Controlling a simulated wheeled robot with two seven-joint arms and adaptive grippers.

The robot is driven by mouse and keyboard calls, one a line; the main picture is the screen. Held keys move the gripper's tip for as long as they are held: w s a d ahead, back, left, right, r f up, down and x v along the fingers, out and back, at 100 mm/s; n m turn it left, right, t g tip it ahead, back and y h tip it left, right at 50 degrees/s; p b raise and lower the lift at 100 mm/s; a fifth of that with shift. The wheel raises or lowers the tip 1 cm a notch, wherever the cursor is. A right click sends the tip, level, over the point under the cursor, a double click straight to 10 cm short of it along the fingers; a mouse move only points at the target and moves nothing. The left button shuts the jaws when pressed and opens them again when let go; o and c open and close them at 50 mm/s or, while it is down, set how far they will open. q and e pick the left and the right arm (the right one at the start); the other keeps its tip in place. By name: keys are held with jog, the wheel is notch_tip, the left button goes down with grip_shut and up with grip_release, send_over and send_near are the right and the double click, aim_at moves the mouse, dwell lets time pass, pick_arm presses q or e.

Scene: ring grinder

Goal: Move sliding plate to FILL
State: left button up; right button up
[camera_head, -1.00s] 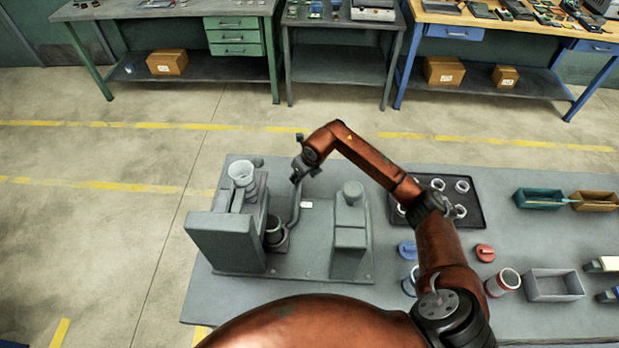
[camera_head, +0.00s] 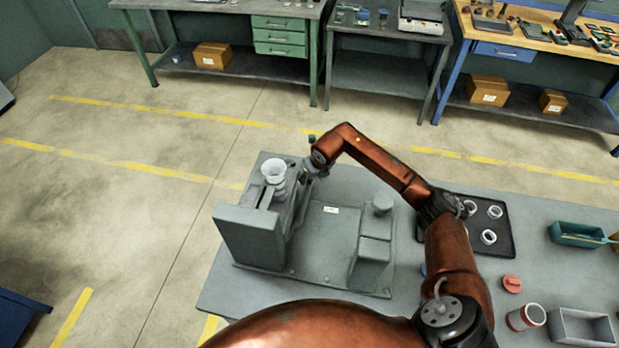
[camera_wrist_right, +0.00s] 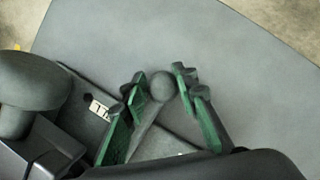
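The grey ring grinder (camera_head: 330,245) stands on the table's left part, with a white funnel-like cup (camera_head: 274,170) at its back left. The sliding plate is mostly hidden; its lever ends in a round grey knob (camera_wrist_right: 162,86). My right gripper (camera_head: 312,170) is at the back of the machine, right of the white cup. In the right wrist view its green-padded fingers (camera_wrist_right: 160,78) stand apart on both sides of the knob, with small gaps visible. A white label (camera_head: 331,210) is on the base, too small to read. My left gripper is out of view.
A dark tray with white rings (camera_head: 488,237) lies to the right, behind my arm. Table surface behind the grinder is clear.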

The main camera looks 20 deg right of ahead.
jog(key=o, duration=0.4)
jog(key=shift+a, duration=0.1)
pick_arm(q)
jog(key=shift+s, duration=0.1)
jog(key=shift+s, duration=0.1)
pick_arm(e)
jog(key=v, duration=1.2)
jog(key=shift+w, duration=0.1)
